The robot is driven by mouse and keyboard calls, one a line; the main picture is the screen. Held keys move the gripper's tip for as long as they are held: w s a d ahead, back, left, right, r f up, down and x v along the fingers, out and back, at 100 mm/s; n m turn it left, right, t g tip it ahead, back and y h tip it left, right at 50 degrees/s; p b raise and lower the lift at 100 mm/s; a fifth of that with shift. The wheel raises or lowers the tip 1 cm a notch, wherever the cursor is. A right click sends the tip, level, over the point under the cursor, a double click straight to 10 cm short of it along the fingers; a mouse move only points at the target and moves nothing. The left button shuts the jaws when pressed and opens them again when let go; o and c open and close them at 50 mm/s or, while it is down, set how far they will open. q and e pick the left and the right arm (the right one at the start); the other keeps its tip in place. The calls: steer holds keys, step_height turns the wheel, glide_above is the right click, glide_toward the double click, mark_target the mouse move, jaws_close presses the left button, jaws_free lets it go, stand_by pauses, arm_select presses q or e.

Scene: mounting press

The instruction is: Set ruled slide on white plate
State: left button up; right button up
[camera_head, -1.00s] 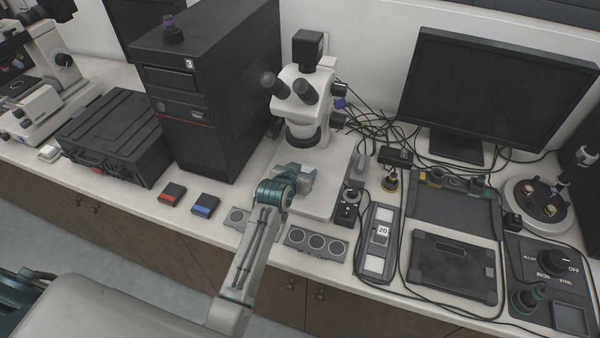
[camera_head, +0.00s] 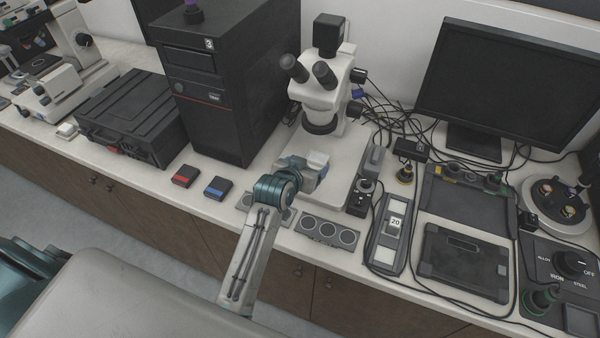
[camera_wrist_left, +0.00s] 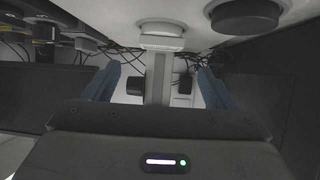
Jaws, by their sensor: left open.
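My left gripper (camera_head: 314,168) reaches over the front left part of the white base plate (camera_head: 340,195) of the stereo microscope (camera_head: 324,95). In the left wrist view its two blue fingers (camera_wrist_left: 160,82) are apart. A small pale block (camera_wrist_left: 162,42) shows beyond the gap between them, and I see nothing gripped. I cannot make out a ruled slide in either view; the gripper and forearm cover part of the plate. My right gripper is out of view.
A black computer tower (camera_head: 225,85) stands left of the microscope. Red (camera_head: 185,175) and blue (camera_head: 218,188) boxes sit at left. Loose cables run behind.

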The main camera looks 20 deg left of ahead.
arm_select(q)
steer(key=v, duration=0.5)
steer(key=shift+r+b, duration=0.1)
steer(key=shift+b, duration=0.3)
stand_by(1.2)
stand_by(0.6)
